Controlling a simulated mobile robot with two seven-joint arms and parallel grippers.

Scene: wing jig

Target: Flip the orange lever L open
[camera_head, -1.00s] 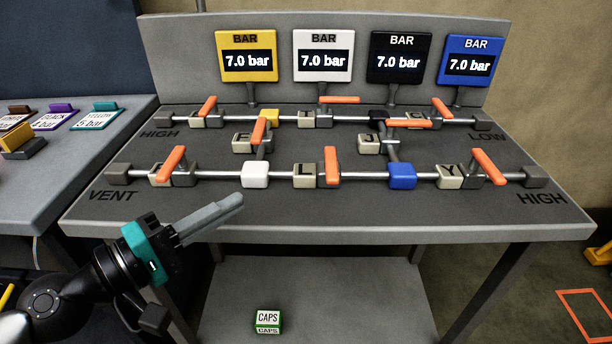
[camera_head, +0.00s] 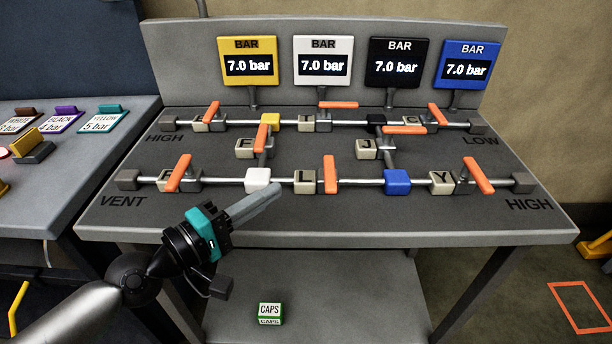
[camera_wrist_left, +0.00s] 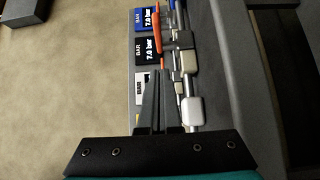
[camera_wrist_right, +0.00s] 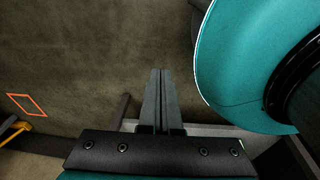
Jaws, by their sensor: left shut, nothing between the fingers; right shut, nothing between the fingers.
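The block marked L (camera_head: 305,181) sits on the front pipe in the head view, between the white block and the blue block. Its orange lever (camera_head: 330,174) stands just right of it, crosswise to the pipe. My left gripper (camera_head: 277,190) is shut and empty, in front of and above the front pipe, with its tips to the left of block L near the white block (camera_head: 258,179). In the left wrist view its fingers (camera_wrist_left: 160,75) hide part of the panel. My right gripper (camera_wrist_right: 160,72) shows only in the right wrist view, shut and empty over the floor.
Other orange levers stand nearby, such as the one by block Y (camera_head: 478,177) and the one by block J (camera_head: 404,130). Gauges reading 7.0 bar (camera_head: 323,62) line the back. A CAPS box (camera_head: 270,312) lies on the lower shelf. The bench's front strip (camera_head: 400,220) is clear.

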